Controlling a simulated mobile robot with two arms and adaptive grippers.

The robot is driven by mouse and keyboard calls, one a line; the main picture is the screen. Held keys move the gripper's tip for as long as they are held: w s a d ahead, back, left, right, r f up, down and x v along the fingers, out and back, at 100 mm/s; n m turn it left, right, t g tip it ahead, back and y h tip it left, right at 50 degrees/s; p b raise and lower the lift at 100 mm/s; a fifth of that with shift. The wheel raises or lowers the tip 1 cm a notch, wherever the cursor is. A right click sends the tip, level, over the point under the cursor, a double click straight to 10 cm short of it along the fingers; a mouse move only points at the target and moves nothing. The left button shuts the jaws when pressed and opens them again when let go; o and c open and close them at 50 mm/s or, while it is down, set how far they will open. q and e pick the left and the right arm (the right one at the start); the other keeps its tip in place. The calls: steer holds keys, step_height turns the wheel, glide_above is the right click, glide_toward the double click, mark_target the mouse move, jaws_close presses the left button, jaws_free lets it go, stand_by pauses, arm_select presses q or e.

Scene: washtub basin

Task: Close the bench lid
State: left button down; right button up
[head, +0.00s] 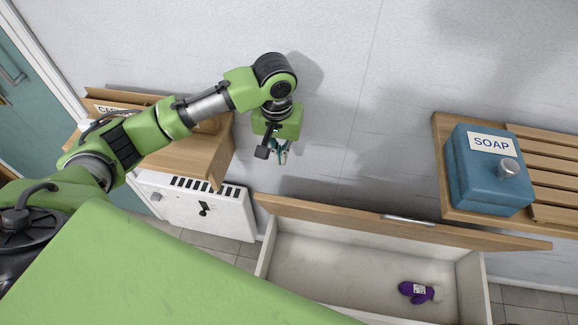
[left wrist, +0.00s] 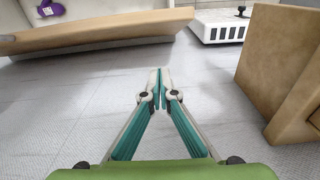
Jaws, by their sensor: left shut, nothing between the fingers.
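The bench (head: 350,262) is a pale open box at the lower middle of the head view. Its wooden lid (head: 330,218) stands raised along the far side, with a metal handle (head: 410,220) on its upper edge. There the lid (left wrist: 100,32) is at the upper left, past the fingertips. My right gripper is not in view.
A shelf on the right carries a blue soap box (head: 490,168). A wooden cabinet (head: 180,160) and a white vented unit (head: 190,208) stand at the left below my left arm. Open space separates the gripper from the lid.

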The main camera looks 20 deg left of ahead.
arm_select(q)
steer(key=s+f, duration=0.1)
steer(key=f, duration=0.5)
steer(key=s+f+p, duration=0.1)
steer(key=f, duration=0.3)
steer(key=shift+s, duration=0.55)
steer(key=shift+s+f, duration=0.1)
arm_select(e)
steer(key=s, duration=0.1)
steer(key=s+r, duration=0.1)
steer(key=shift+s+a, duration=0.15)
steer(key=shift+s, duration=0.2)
